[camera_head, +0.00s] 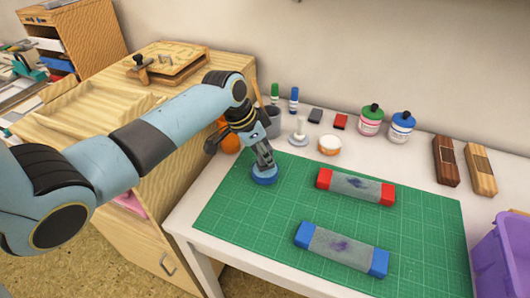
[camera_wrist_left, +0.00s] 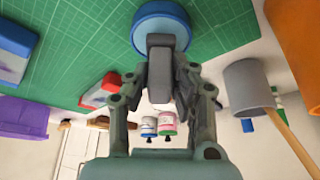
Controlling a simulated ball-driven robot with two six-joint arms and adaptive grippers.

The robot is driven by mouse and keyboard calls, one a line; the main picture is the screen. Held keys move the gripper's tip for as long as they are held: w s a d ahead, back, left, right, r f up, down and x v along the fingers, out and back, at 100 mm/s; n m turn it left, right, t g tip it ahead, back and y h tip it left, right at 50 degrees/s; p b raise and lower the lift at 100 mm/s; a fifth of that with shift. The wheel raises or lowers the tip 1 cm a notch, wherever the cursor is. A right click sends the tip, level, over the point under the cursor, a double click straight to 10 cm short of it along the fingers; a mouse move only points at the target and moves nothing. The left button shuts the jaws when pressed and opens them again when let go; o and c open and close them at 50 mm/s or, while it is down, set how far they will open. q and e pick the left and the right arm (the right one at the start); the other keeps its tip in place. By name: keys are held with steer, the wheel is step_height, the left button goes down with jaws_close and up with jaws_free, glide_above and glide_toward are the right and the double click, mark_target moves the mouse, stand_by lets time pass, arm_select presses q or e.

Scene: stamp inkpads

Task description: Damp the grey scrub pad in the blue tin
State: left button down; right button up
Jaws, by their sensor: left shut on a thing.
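The blue tin (camera_head: 264,177) is a low round tin on the left part of the green mat. In the left wrist view it (camera_wrist_left: 160,14) is at the top centre. My left gripper (camera_head: 264,160) points down over the tin and is shut on a dark grey block, which looks like the grey scrub pad (camera_wrist_left: 160,62). The pad overlaps the tin in the left wrist view (camera_wrist_left: 160,45); I cannot tell whether it touches the tin's inside. The gripper hides part of the tin. My right gripper is not in view.
Red-ended (camera_head: 355,187) and blue-ended (camera_head: 341,249) stained pads lie on the green mat (camera_head: 425,225). Behind are a grey cup (camera_head: 271,127), white tub (camera_head: 330,145), bottles (camera_head: 371,122), small grey (camera_head: 316,115) and red (camera_head: 340,121) blocks, and wooden blocks (camera_head: 480,170). A purple bin (camera_head: 500,255) stands right.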

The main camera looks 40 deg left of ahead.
mark_target(271, 147)
arm_select(q)
steer(key=shift+f+b, duration=0.3)
steer(key=shift+f, duration=0.15)
stand_by(0.6)
steer(key=shift+f, duration=0.1)
stand_by(1.4)
step_height(271, 147, up, 7)
steer(key=p, duration=0.8)
stand_by(0.3)
steer(key=shift+s, duration=0.1)
